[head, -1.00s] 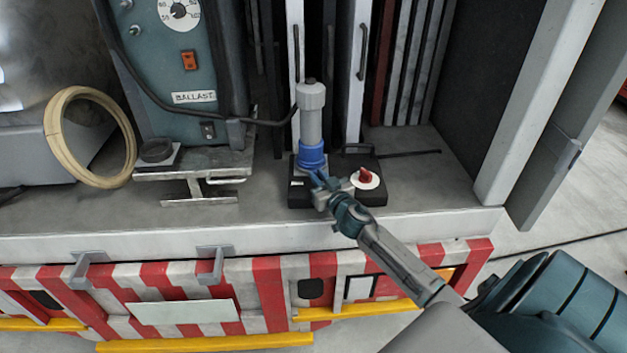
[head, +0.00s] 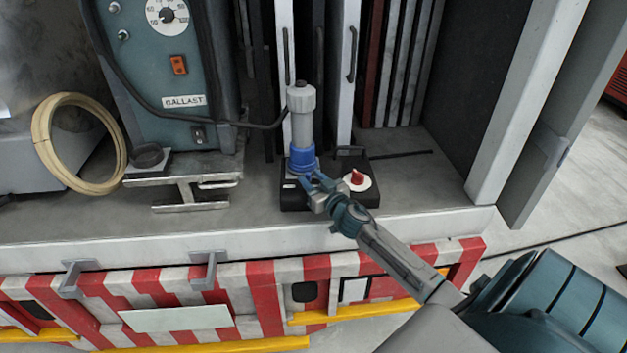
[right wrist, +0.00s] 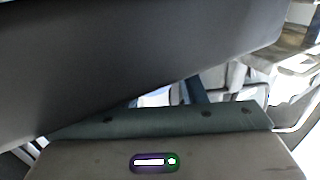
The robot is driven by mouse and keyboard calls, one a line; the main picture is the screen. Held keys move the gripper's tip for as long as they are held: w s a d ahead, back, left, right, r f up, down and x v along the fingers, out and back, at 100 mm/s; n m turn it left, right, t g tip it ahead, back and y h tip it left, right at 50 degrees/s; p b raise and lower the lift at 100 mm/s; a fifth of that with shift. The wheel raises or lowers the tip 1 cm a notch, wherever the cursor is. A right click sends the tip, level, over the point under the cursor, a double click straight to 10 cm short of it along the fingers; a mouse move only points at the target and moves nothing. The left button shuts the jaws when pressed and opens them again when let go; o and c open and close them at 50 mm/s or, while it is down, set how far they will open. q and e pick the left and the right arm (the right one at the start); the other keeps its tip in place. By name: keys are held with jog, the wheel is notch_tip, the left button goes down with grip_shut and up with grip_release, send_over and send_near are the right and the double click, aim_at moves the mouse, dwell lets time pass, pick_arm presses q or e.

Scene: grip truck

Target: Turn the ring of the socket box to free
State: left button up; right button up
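The socket box (head: 292,197) is a low black box on the truck's grey deck. A blue ring (head: 302,160) sits on its left part, around the foot of an upright grey plug (head: 302,125) with a black cable. A red knob (head: 356,178) on a white disc is on its right part. My right gripper (head: 312,180) is open, its two blue-grey fingers apart just in front of the ring's lower edge. I cannot tell whether they touch it. In the right wrist view a dark shape covers much of the picture, and the ring cannot be made out. My left gripper is not in view.
A teal ballast unit (head: 165,75) stands on the left, with a metal bracket (head: 190,190) before it. A tan cable coil (head: 42,140) leans at far left. A black bar lies behind the box. Upright panels stand behind, and a grey post (head: 535,100) is at right.

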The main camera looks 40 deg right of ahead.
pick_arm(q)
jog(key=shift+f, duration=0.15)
pick_arm(e)
jog(key=shift+s, duration=0.1)
